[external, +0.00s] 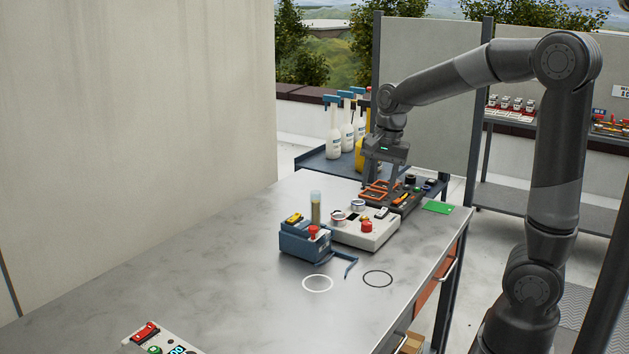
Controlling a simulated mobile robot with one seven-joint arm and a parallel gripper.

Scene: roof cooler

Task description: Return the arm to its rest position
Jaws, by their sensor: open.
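My arm reaches from the right over the far end of the bench. My gripper (381,176) points down above the dark tray (408,204) with orange frames. It is open. I see nothing held between its fingers. Whether a fingertip touches the orange frames (375,191) cannot be told from this view.
A blue device (300,245) with a vial and a pale box (365,234) stand on the bench (220,262). Two rings and a green card (438,207) lie flat. Spray bottles (335,134) stand on a cart behind. The bench's middle left is clear.

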